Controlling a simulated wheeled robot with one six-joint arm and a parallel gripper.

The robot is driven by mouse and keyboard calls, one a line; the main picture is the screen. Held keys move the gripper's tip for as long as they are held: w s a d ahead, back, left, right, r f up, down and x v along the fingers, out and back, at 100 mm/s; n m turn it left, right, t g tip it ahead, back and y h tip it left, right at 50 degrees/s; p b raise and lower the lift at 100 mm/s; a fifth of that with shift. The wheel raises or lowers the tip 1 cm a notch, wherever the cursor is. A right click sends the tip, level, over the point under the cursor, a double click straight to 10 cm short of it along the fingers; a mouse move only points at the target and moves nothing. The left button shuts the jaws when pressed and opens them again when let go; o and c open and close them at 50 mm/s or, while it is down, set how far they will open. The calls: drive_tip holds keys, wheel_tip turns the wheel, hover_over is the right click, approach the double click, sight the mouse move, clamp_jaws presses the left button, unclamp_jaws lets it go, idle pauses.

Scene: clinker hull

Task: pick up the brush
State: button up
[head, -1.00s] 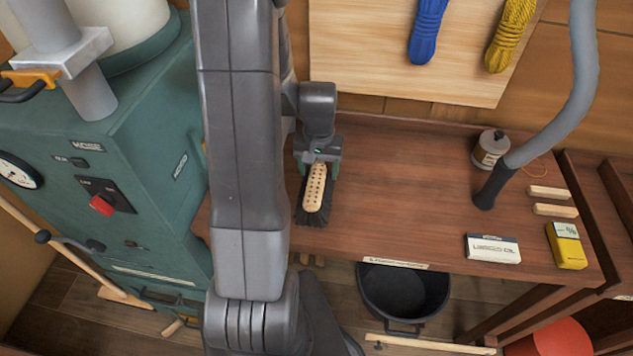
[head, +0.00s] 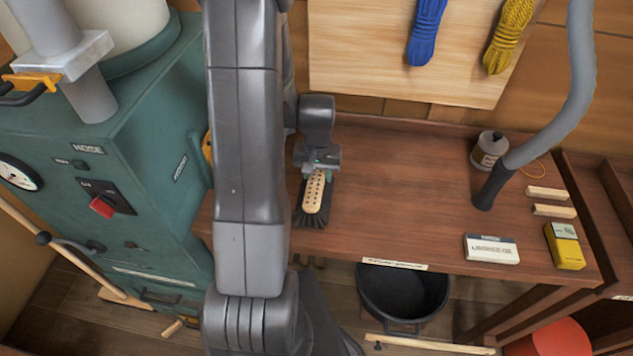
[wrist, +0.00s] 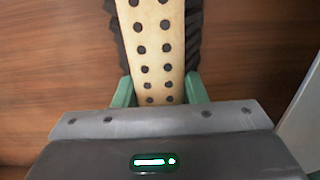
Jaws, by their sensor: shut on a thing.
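The brush (head: 314,195) has a pale wooden back with rows of dark dots and dark bristles. In the head view it is at the left part of the brown workbench, just below my gripper (head: 318,172). In the wrist view the brush (wrist: 155,45) runs up from between the two green fingers of my gripper (wrist: 160,92). The fingers are shut on the sides of its wooden back. I cannot tell whether the bristles touch the bench top.
The workbench (head: 400,200) is clear in the middle. A hose (head: 560,120), a small tin (head: 490,150), wooden strips (head: 548,193), a white box (head: 491,248) and a yellow box (head: 565,246) are at its right. A green machine (head: 130,160) stands left. A black bucket (head: 405,290) is below.

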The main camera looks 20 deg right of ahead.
sight(318, 171)
drive_tip(key=shift+r, duration=0.1)
wheel_tip(318, 171, up, 10)
drive_tip(key=shift+f+b, duration=0.1)
drive_tip(key=shift+b, duration=0.35)
drive_tip(key=shift+s, duration=0.1)
idle(0.7)
